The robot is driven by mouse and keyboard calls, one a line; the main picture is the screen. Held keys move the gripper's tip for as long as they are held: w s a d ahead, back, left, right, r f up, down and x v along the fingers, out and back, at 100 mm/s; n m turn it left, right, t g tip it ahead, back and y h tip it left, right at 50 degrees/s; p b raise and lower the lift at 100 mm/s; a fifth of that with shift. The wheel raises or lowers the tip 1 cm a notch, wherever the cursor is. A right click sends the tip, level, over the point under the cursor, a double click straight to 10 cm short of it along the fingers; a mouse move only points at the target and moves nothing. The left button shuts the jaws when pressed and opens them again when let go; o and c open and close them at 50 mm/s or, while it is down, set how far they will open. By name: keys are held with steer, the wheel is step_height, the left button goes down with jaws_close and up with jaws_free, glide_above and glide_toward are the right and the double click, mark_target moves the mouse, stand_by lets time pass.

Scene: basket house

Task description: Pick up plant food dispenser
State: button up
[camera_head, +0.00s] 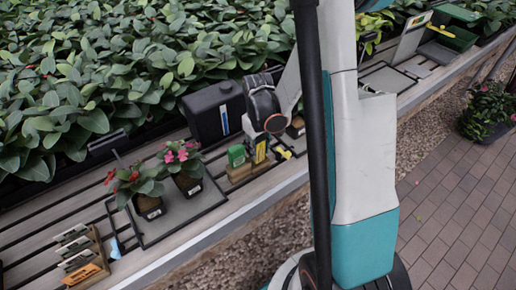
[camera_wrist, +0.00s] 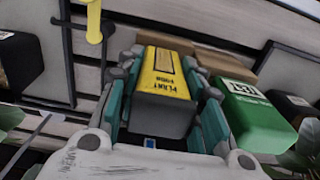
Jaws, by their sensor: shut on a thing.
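The plant food dispenser is a yellow box with dark lettering and a grey end; it sits between my gripper's fingers in the wrist view (camera_wrist: 166,75). My gripper (camera_wrist: 168,82) is shut on it, with teal-and-grey fingers along both sides. In the head view the yellow box (camera_head: 260,152) stands beside a green box (camera_head: 237,155) at a small wooden holder (camera_head: 238,175). The green box also shows just right of my gripper in the wrist view (camera_wrist: 256,118). My fingers are mostly hidden in the head view, and I cannot tell whether the dispenser is clear of the holder.
A black container (camera_head: 212,112) stands behind the boxes. Potted flowers (camera_head: 148,205) stand on a dark tray at the left, near a rack of seed packets (camera_head: 80,256). A yellow-handled tool (camera_wrist: 95,22) lies close to my gripper. Leafy plants fill the back.

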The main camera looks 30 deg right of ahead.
step_height(320, 180, up, 20)
steer(key=p, duration=0.6)
steer(key=shift+p, duration=0.4)
steer(key=shift+f, duration=0.1)
steer(key=o, duration=0.3)
steer(key=shift+c, duration=0.3)
